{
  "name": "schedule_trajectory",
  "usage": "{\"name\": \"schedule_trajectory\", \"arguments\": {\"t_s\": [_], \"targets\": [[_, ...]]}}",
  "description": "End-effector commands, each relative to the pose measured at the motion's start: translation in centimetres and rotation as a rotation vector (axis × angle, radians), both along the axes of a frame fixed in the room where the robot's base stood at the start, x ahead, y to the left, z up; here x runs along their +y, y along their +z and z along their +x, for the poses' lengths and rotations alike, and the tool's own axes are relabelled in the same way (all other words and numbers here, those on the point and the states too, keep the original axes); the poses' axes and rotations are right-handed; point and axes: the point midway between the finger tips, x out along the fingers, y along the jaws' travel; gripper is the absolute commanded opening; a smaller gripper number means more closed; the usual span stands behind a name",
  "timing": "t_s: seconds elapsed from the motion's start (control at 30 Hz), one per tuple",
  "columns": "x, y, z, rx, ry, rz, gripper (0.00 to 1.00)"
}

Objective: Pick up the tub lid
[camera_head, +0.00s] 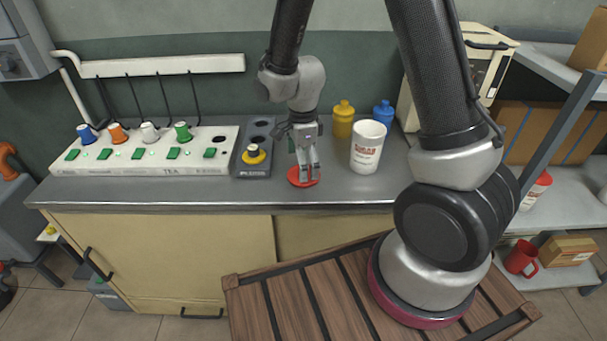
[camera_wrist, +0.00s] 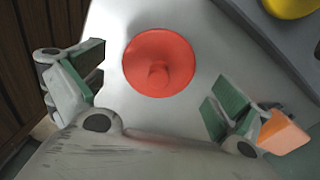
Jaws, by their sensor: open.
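The tub lid is a round red disc with a small knob in its middle. It lies flat on the grey counter, partly behind my gripper's fingers in the head view (camera_head: 297,181). In the wrist view the lid (camera_wrist: 150,72) shows whole, with its knob facing the camera. My gripper (camera_head: 308,178) points down over the lid. In the wrist view its two green-padded fingers (camera_wrist: 160,95) are spread wide, one to the left and one to the right of the lid, with nothing between them held. A white tub (camera_head: 367,147) with red lettering stands upright to the right.
A yellow bottle (camera_head: 343,121) and a blue bottle (camera_head: 382,114) stand behind the tub. A grey holder (camera_head: 256,168) with a yellow-topped piece is left of the lid. A white panel (camera_head: 140,165) with several coloured knobs fills the left counter (camera_head: 200,192). The counter's front edge is close.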

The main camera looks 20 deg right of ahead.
Motion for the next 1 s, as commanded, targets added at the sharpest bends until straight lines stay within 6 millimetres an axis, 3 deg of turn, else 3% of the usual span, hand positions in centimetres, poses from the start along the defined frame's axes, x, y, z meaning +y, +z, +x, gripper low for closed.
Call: {"name": "schedule_trajectory", "arguments": {"t_s": [0.13,0.37,0.67,1.0], "targets": [[0.0,-1.7,0.0,0.002,0.000,-0.001,1.00],[0.0,-1.9,0.0,-0.001,0.001,0.000,1.00],[0.0,-1.9,0.0,0.000,0.001,0.000,0.49],[0.0,-2.0,-0.1,0.002,0.001,-0.001,0.46]]}}
